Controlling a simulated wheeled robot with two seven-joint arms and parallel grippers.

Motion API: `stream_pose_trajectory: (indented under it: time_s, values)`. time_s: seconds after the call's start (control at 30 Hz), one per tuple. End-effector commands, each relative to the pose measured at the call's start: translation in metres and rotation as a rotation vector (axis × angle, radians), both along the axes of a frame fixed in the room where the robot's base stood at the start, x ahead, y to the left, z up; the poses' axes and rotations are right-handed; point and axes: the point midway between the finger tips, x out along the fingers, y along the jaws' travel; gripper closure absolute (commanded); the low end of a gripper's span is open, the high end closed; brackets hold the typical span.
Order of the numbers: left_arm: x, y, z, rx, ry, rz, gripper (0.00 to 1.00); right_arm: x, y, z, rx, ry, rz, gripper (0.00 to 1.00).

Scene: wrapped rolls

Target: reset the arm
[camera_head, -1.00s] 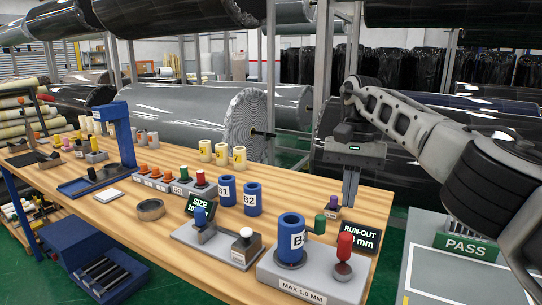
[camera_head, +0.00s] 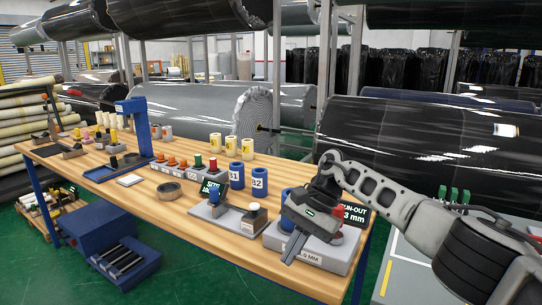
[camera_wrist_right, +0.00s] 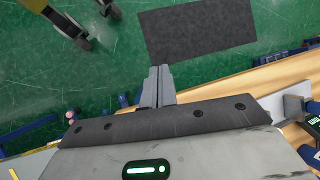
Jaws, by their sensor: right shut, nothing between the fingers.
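My right gripper (camera_head: 292,248) reaches in from the right and points down and left, near the front right edge of the table. It is shut and empty. In the right wrist view its two fingers (camera_wrist_right: 157,86) are together, with green floor beyond them. In the head view it covers part of the grey run-out gauge base (camera_head: 338,262), the blue roll behind it and the red-topped post. I cannot tell if it touches them. My left gripper is not in view.
The wooden table (camera_head: 185,205) holds a grey size gauge base (camera_head: 228,224), blue B1 (camera_head: 237,175) and B2 (camera_head: 259,181) rolls, yellow rolls (camera_head: 231,146) and a blue stand (camera_head: 139,125). Large wrapped rolls (camera_head: 430,140) hang behind. Open green floor (camera_head: 205,265) lies in front.

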Motion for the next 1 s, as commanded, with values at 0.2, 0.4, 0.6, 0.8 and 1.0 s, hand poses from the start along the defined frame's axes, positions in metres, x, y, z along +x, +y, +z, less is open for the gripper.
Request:
stream_pose_trajectory:
  time_s: [0.2, 0.4, 0.6, 0.8, 1.0]
  values:
    - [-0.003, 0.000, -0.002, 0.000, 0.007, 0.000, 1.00, -0.059, 0.111, -0.057, 0.409, 0.373, -0.340, 1.00]
    - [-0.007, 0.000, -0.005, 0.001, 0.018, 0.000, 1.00, -0.090, 0.157, -0.051, 0.783, 1.053, -0.853, 1.00]
    - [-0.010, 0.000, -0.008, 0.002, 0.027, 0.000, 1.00, -0.090, 0.110, -0.070, 1.015, 1.918, -1.341, 1.00]
    - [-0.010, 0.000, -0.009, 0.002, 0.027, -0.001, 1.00, -0.120, 0.013, -0.142, -0.897, -2.248, 1.303, 1.00]
    - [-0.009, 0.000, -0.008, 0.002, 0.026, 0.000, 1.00, -0.199, -0.070, -0.209, -0.577, -1.713, 0.772, 1.00]
